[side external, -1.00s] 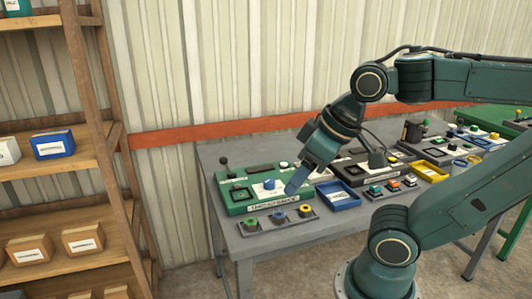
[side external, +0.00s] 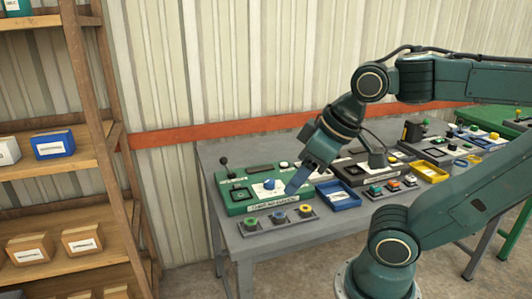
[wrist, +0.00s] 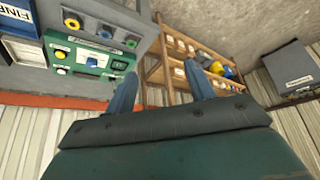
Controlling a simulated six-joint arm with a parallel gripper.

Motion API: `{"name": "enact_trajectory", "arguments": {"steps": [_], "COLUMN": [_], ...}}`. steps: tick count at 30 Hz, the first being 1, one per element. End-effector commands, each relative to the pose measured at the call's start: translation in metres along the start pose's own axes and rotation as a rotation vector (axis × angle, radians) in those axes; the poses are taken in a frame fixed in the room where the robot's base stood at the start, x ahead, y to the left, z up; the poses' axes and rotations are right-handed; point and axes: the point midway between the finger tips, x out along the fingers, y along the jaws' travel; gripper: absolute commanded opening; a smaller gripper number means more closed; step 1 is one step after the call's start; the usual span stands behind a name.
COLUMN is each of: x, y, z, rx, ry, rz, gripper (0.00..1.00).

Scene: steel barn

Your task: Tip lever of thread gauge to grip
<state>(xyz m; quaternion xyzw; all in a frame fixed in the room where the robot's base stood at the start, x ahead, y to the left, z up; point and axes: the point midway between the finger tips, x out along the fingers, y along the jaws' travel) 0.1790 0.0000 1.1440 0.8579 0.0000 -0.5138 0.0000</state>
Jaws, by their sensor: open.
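A green instrument box (side external: 250,203) lies at the left end of the grey table. A black-knobbed lever (side external: 224,165) stands about upright at its back left corner, and a blue knob sits on its white plate. Its front label is too small to read, so I cannot confirm it is the thread gauge. The green box also shows in the wrist view (wrist: 90,60), upper left; the lever is not clear there. My gripper (side external: 297,187) points down near the box's right front side, apart from the lever. In the wrist view its blue fingers (wrist: 162,73) are spread with nothing between them.
A strip of colored buttons (side external: 279,219) lies in front of the green box. A blue tray (side external: 347,200) and a dark instrument (side external: 352,174) stand to its right. A wooden shelf (side external: 105,140) rises at the left, and the corrugated wall (side external: 230,70) is close behind.

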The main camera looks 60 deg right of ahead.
Motion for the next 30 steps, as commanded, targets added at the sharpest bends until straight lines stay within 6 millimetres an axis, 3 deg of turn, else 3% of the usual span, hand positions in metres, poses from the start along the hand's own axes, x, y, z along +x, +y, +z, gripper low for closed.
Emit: {"name": "enact_trajectory", "arguments": {"steps": [12, 20, 26, 30], "x": [0.000, -0.001, 0.000, 0.003], "y": [0.000, 0.003, 0.014, 0.025], "z": [0.000, -0.009, -0.038, -0.070], "rx": [0.000, 0.011, 0.046, 0.086], "ry": [0.000, -0.003, -0.013, -0.022], "rz": [0.000, 0.011, 0.049, 0.092], "gripper": [0.54, 0.03, 0.00, 0.00]}}
